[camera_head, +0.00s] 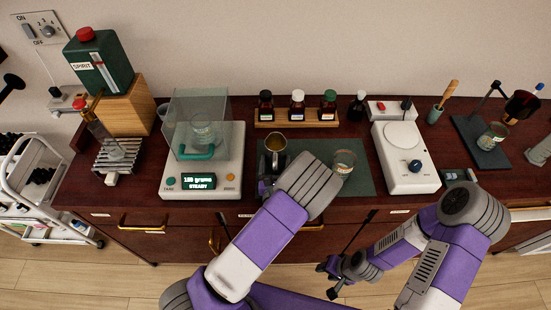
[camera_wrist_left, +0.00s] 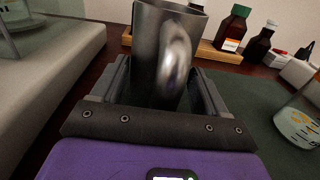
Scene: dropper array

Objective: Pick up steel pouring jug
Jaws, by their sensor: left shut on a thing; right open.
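The steel pouring jug (camera_head: 275,143) is upright at the left end of the dark green mat (camera_head: 362,180), just right of the balance. In the left wrist view the jug (camera_wrist_left: 163,50) stands between the fingers, its handle facing the camera. My left gripper (camera_head: 268,168) is shut on it; in the left wrist view the gripper (camera_wrist_left: 160,88) has a finger on either side of its body. The jug's base is hidden, so I cannot tell whether it touches the mat. My right gripper (camera_head: 330,279) is open and empty, low in front of the bench.
A balance (camera_head: 226,173) with a clear shield reading 150 grams stands left of the jug. A glass beaker (camera_head: 344,163) is on the mat to the right. Small bottles on a wooden rack (camera_head: 296,123) stand behind. A white hotplate-like device (camera_head: 410,175) is farther right.

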